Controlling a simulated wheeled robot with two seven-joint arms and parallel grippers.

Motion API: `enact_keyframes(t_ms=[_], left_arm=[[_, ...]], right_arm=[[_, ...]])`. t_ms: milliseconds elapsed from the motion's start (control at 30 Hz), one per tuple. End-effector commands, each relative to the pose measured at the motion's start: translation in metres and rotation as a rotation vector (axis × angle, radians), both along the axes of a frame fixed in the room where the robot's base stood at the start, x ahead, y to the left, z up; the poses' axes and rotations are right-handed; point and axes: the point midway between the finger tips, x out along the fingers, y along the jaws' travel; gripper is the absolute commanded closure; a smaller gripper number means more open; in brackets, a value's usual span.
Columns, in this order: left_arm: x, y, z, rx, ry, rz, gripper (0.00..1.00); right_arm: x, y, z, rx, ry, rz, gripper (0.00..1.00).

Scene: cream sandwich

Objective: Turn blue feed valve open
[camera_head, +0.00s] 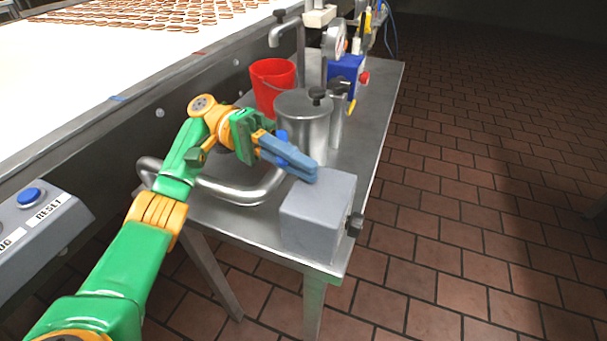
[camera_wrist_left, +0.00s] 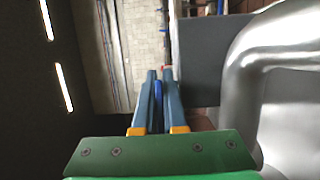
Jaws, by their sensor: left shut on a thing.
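The blue feed valve's handle (camera_head: 281,136) stands beside the steel pot, partly hidden by my gripper in the head view. In the left wrist view, its blue edge (camera_wrist_left: 158,96) shows between my fingers. My left gripper (camera_head: 308,172) has blue-grey fingers and is shut on the handle, with its tips reaching past it toward the grey box. The fingertips (camera_wrist_left: 159,73) lie close together in the wrist view. A bent steel pipe (camera_head: 240,190) runs below the gripper. The valve body is mostly hidden. My right gripper is not in view.
A grey box (camera_head: 318,213) with a dark knob sits at the table's near end. The lidded steel pot (camera_head: 303,125), red bucket (camera_head: 273,85) and blue box (camera_head: 345,70) stand behind. A conveyor (camera_head: 100,80) runs along the left. The tiled floor (camera_head: 470,200) at right is clear.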

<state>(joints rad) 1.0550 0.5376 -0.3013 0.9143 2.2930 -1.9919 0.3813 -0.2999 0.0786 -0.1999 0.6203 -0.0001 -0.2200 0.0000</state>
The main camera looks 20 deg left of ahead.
Motion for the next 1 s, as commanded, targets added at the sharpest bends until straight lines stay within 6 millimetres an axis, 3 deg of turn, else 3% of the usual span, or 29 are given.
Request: enact_keyframes(t_ms=[533,600,667,1000], left_arm=[[-0.0013,0.0008,-0.0011,0.003,0.002,-0.024,1.00],[-0.0013,0.0008,-0.0011,0.003,0.002,-0.024,0.75],[-0.0012,0.0007,-0.0011,0.003,0.002,-0.024,0.61],[-0.0002,-0.0035,-0.0008,0.003,0.003,-0.023,0.61]], right_arm=[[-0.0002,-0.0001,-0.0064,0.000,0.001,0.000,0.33],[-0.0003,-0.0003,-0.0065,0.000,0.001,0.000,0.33],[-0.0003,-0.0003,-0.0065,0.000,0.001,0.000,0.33],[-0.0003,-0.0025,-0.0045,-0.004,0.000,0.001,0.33]])
